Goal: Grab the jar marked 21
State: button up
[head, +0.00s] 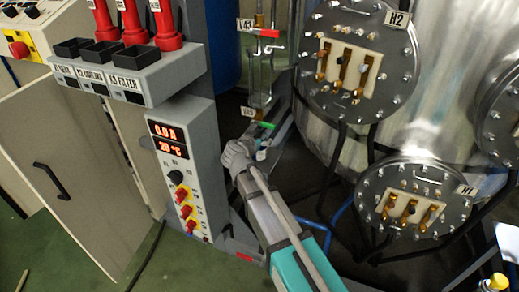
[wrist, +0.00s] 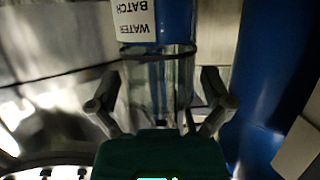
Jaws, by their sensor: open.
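In the wrist view a clear glass cylinder (wrist: 155,88) stands between the two fingers of my gripper (wrist: 158,80). The fingers are spread, with one on each side of the glass. I cannot see a mark 21, so I cannot tell if this is that jar. In the head view my gripper (head: 246,152) is at the upper end of my arm, by a small whitish and blue thing (head: 262,153) partly hidden by it.
A glass vessel (head: 261,82) stands between labels V43 and V45. The metal tank with flange H2 (head: 358,62) and flange H1 (head: 415,200) is to the right, with black cables below. The control box with red displays (head: 168,140) is to the left. Green floor is open lower left.

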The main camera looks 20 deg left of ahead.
jog(key=c, duration=1.2)
jog(key=shift+r+p, duration=0.45)
jog(key=shift+r+p, duration=0.3)
jog(key=s+a, duration=0.1)
jog(key=s, duration=1.6)
jog(key=shift+s+a, duration=0.2)
jog(key=shift+s, duration=0.2)
dwell(0.9)
